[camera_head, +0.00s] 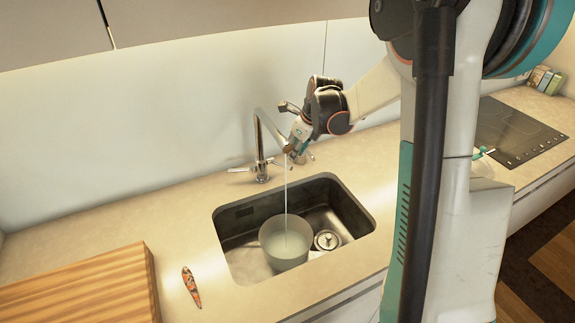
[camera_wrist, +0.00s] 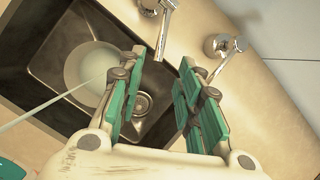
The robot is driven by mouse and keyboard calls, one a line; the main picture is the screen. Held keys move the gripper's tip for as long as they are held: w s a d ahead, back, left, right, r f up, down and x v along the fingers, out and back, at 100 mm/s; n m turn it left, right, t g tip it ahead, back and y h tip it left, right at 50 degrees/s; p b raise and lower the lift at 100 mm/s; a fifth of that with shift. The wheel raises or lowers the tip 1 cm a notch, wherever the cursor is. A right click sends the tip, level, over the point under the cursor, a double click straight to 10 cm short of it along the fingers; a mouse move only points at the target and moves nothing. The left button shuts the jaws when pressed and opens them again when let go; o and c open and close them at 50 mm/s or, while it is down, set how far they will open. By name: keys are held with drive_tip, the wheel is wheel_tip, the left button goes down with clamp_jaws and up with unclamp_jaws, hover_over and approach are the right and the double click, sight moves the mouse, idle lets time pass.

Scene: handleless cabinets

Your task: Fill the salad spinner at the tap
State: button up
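The salad spinner (camera_head: 271,246), a pale round bowl, stands upright in the sink basin (camera_head: 243,258). A thin stream of water (camera_head: 286,200) falls from the chrome tap (camera_head: 261,150) into it, and pale liquid shows inside. In the wrist view the spinner (camera_wrist: 75,70) is at the upper left, partly hidden by a finger, with the stream (camera_wrist: 50,103) reaching it. My gripper (camera_head: 297,152) is beside the tap spout, above the sink. Its teal fingers (camera_wrist: 160,78) are apart with nothing between them. Chrome tap parts (camera_wrist: 222,45) lie beyond the fingertips; I see no contact.
A striped wooden board (camera_head: 85,290) lies on the counter at left. A small orange-patterned object (camera_head: 191,287) lies between it and the sink. The drain (camera_head: 327,240) is right of the spinner. A dark hob (camera_head: 515,130) is at far right. The wall stands close behind the tap.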

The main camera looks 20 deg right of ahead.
sight(287, 166)
drive_tip(key=b+x, duration=0.1)
drive_tip(key=x, duration=0.9)
drive_tip(key=shift+b, duration=0.4)
clamp_jaws()
